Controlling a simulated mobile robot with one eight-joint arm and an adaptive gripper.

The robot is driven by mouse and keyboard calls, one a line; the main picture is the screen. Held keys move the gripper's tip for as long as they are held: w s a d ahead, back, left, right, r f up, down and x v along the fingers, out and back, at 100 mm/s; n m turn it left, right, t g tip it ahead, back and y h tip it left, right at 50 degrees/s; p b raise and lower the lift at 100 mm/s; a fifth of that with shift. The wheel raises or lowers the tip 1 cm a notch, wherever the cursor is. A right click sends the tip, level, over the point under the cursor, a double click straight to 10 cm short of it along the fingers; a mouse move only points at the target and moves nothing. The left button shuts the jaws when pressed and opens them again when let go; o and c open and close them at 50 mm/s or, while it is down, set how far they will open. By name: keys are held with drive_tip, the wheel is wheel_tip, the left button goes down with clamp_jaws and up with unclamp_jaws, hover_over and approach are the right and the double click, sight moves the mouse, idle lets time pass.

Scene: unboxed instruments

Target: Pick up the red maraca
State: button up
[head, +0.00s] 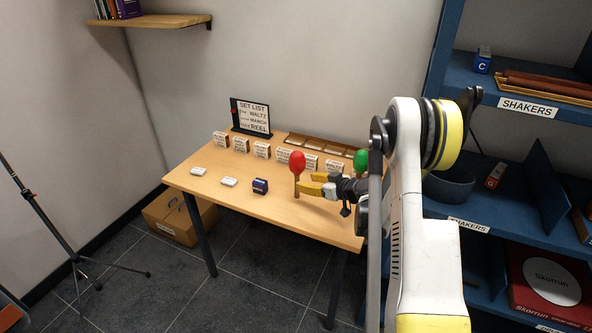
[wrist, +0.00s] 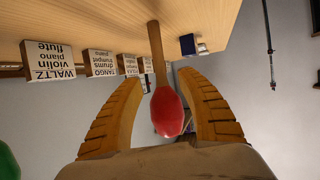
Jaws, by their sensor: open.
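The red maraca (head: 297,160) stands upright on the wooden table, red head up and tan handle down. In the wrist view, which is upside down, the red maraca (wrist: 167,112) lies between the two yellow fingers, with a gap on each side. My gripper (head: 304,182) is open and comes in from the right at handle height in the head view. The fingers of my gripper (wrist: 160,78) reach around the maraca without visibly closing on it. The foot of the handle meets the table top in the wrist view.
A green maraca (head: 361,161) stands to the right, partly behind my arm. Several white lettered blocks (head: 262,150) line the back, before a set list sign (head: 250,116). A dark blue block (head: 260,186) sits left of the red maraca. Blue shelves (head: 530,100) stand at right.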

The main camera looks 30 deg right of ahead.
sight(297, 177)
drive_tip(key=x, duration=0.2)
drive_tip(key=b+x, duration=0.1)
drive_tip(key=x, duration=0.1)
drive_tip(key=b+x, duration=0.1)
drive_tip(key=x, duration=0.1)
drive_tip(key=shift+w+r, duration=0.1)
drive_tip(key=shift+r, duration=0.3)
clamp_jaws()
